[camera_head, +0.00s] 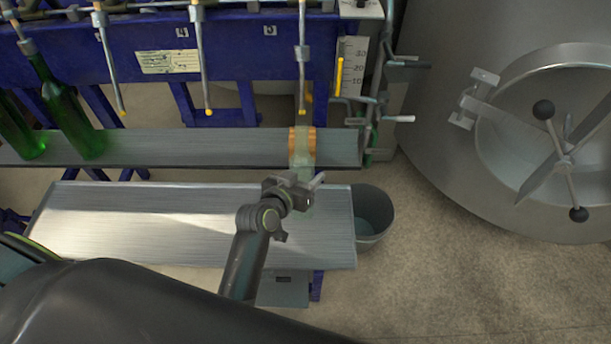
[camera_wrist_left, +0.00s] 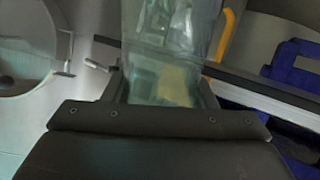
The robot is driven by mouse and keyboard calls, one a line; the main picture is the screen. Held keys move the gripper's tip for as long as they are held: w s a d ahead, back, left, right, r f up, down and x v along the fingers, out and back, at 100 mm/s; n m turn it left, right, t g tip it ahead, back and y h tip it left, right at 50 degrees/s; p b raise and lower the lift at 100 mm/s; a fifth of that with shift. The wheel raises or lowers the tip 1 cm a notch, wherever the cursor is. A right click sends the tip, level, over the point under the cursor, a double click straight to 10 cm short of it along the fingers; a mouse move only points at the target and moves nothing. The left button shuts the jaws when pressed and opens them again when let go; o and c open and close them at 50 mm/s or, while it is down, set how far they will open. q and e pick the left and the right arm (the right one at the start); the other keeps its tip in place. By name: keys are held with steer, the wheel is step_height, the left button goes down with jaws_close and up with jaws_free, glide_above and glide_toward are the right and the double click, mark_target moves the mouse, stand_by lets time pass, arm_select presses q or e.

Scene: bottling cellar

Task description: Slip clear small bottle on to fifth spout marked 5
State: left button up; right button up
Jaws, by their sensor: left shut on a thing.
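The clear small bottle (camera_head: 303,155) is pale and see-through. My left gripper (camera_head: 292,192) is shut on it. In the left wrist view the bottle (camera_wrist_left: 170,55) rises from between the fingers (camera_wrist_left: 165,98). In the head view it overlaps the right end of the upper shelf, just below the rightmost spout (camera_head: 302,65), beside the plate that seems to read 5 (camera_head: 269,31). The spout's yellow tip (camera_head: 302,112) shows near the bottle's upper end. I cannot tell whether the mouth is around the tip or apart. My right gripper is not in view.
Green bottles (camera_head: 68,115) stand on the shelf's left end (camera_head: 200,148). A lower metal tray (camera_head: 150,215), a grey bucket (camera_head: 372,215) and a large steel tank (camera_head: 480,120) are close by.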

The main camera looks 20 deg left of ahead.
mark_target(305, 163)
arm_select(q)
steer(key=shift+w+a+r+p, duration=0.1)
steer(key=shift+w+r+p, duration=0.35)
steer(key=shift+r, duration=0.35)
steer(key=shift+w+a+r+p, duration=0.1)
steer(key=shift+w+r+p, duration=0.25)
steer(key=shift+r, duration=0.45)
steer(key=shift+f, duration=0.1)
steer(key=shift+w+f, duration=0.15)
steer(key=shift+f, duration=0.05)
steer(key=shift+w+f, duration=0.1)
steer(key=shift+f, duration=0.05)
steer(key=shift+s, duration=0.3)
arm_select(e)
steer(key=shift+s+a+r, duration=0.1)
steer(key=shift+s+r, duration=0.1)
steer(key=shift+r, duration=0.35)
arm_select(q)
steer(key=shift+s+p, duration=0.15)
steer(key=shift+p, duration=0.15)
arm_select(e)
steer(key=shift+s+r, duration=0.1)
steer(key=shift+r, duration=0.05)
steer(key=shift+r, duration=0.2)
